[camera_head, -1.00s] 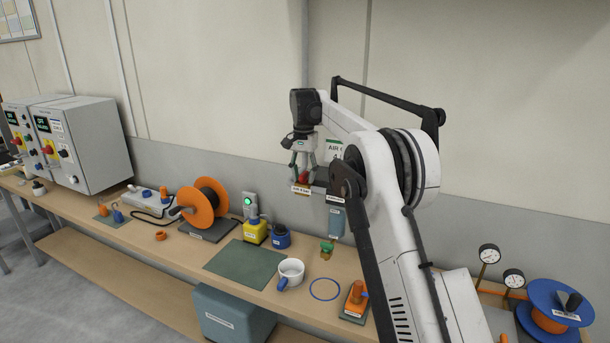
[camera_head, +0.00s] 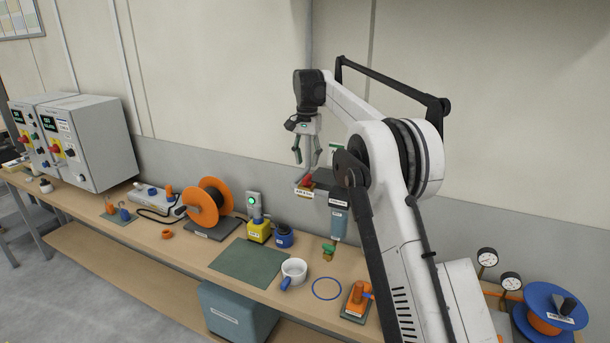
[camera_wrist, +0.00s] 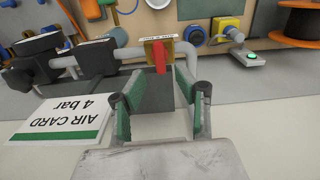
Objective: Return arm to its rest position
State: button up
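My gripper (camera_head: 307,152) hangs from my arm in front of the wall, its fingers pointing down. It is open and holds nothing. Just below its fingertips is a red valve handle (camera_head: 306,181) on a labelled brass body on the wall pipework. In the wrist view my gripper (camera_wrist: 165,105) has its green-padded fingers spread apart, with the red handle (camera_wrist: 160,57) beyond them and no contact visible. My arm reaches up from the lower right and hides part of the wall and bench behind it.
A white AIR CARD (camera_wrist: 62,118) is beside the pipework. Grey cabinets (camera_head: 90,140) stand at left. The upper wall is clear.

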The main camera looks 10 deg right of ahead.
jog(key=shift+s+r+b, duration=0.3)
jog(key=shift+s+r, duration=0.05)
jog(key=shift+s, duration=0.1)
jog(key=s+r+n+t+b, duration=0.3)
jog(key=s+b, duration=0.5)
jog(key=s, duration=1.8)
jog(key=s+f+n+t+b, duration=0.2)
jog(key=s+f+b, duration=0.1)
jog(key=s+f, duration=0.7)
jog(key=s+f+n+t+b, duration=0.1)
jog(key=s+f+t+b, duration=0.1)
jog(key=s+f, duration=0.9)
jog(key=s+b, duration=0.1)
jog(key=s, duration=0.3)
jog(key=shift+s+f+n, duration=0.15)
jog(key=shift+s+n, duration=0.25)
